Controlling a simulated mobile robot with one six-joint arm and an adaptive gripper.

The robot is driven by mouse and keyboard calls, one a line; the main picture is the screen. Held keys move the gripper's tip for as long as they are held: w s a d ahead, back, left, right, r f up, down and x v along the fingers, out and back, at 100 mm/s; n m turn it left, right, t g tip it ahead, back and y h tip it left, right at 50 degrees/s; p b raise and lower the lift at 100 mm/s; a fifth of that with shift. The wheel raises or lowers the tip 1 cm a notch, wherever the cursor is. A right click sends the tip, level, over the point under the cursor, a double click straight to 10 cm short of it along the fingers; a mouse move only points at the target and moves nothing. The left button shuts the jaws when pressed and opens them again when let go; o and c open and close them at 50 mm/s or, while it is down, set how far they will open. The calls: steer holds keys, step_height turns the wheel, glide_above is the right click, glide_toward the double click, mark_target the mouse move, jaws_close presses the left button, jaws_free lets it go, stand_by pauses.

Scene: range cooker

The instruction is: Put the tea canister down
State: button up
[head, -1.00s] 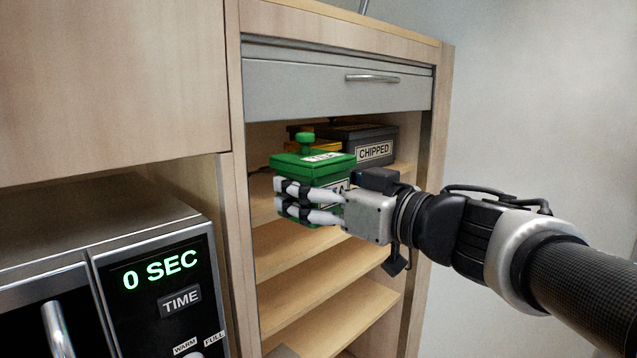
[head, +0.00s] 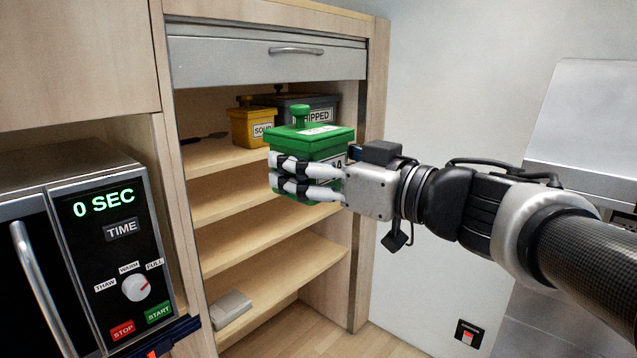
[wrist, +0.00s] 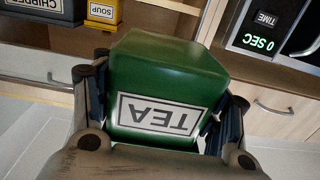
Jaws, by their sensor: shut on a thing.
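The green tea canister (head: 322,139), with a green knob on its lid, is held upright in the air in front of the open shelf unit in the head view. My gripper (head: 305,178) is shut on it, with its fingers across the canister's near side. In the wrist view the canister (wrist: 168,75) fills the middle and its TEA label appears upside down. The gripper's fingers (wrist: 158,115) lie along both sides of it.
A yellow SOUP canister (head: 248,124) and a dark CHIPPED box (head: 325,108) stand on the top shelf (head: 210,157). The lower shelves (head: 270,238) look mostly clear, with a grey object (head: 231,306) low down. A microwave (head: 110,235) stands at left, a drawer front (head: 260,62) above.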

steer(key=f+b, duration=0.1)
steer(key=d+f, duration=0.1)
steer(key=f, duration=0.1)
steer(key=shift+w+f+b, duration=0.15)
steer(key=shift+f+b, duration=0.1)
steer(key=shift+b, duration=0.15)
steer(key=w+d+f+m+t+h+b, duration=0.1)
steer(key=w+f+b, duration=0.3)
steer(key=f, duration=0.6)
steer(key=w+d+f+m+t+h+b, duration=0.1)
steer(key=w+f+h+b, duration=0.15)
steer(key=f+b, duration=0.45)
steer(key=w+d+f+m+t+h+b, duration=0.1)
steer(key=w+d+f+m+b, duration=0.2)
steer(key=f, duration=0.9)
steer(key=d+f+m+t+h+b, duration=0.1)
steer(key=d+f+h+b, duration=0.2)
steer(key=f, duration=0.6)
steer(key=d+f+m+t+h+b, duration=0.1)
steer(key=d+f+m+h+b, duration=0.1)
steer(key=f, duration=0.7)
steer(key=d+f+m+t+h+b, duration=0.1)
steer(key=d+f+h+b, duration=0.3)
steer(key=f, duration=0.6)
steer(key=shift+w+d+m+b, duration=0.3)
steer(key=shift+w+m+b, duration=0.1)
steer(key=shift+b, duration=0.4)
